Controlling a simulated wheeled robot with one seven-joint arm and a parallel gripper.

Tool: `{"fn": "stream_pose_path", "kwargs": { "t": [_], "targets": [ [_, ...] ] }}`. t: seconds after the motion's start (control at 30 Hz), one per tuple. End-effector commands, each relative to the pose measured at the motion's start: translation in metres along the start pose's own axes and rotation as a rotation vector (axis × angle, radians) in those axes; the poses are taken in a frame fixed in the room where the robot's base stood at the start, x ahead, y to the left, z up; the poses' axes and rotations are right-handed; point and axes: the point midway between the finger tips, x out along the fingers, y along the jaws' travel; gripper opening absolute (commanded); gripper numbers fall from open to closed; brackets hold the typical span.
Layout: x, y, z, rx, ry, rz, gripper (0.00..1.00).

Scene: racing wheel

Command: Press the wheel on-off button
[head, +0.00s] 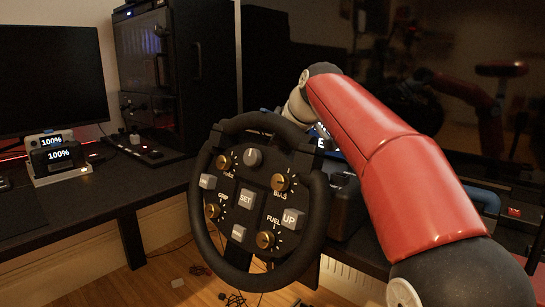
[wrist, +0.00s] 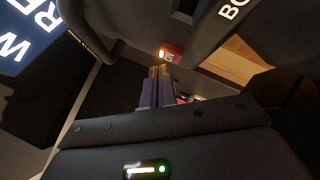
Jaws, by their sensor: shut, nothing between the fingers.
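The racing wheel (head: 318,205) stands upright at the desk's front edge in the head view, black with grey buttons and brass knobs. My red arm reaches past its right side, and my gripper is hidden behind the wheel there. In the wrist view my gripper (wrist: 160,72) is shut and empty, its fingers pointing up the picture. A small red button (wrist: 171,53) with a lit mark sits just beyond the fingertips, on the underside of a dark housing. Whether the fingertips touch it, I cannot tell. This button does not show in the head view.
A dark housing (wrist: 215,45) with white letters fills the wrist view's upper right. A lit screen with large white letters (wrist: 28,32) is at upper left. In the head view, a monitor (head: 52,80) and a black PC case (head: 175,70) stand on the desk at left.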

Motion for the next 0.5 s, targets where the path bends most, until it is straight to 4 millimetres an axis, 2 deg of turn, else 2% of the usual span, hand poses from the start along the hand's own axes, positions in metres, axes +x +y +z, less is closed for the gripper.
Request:
{"fn": "stream_pose_path", "kwargs": {
  "t": [0.27,0.5],
  "targets": [
    [-0.002,0.002,-0.002,0.000,0.000,0.000,0.00],
    [-0.018,0.013,-0.014,0.000,0.000,0.000,0.00]
  ]
}}
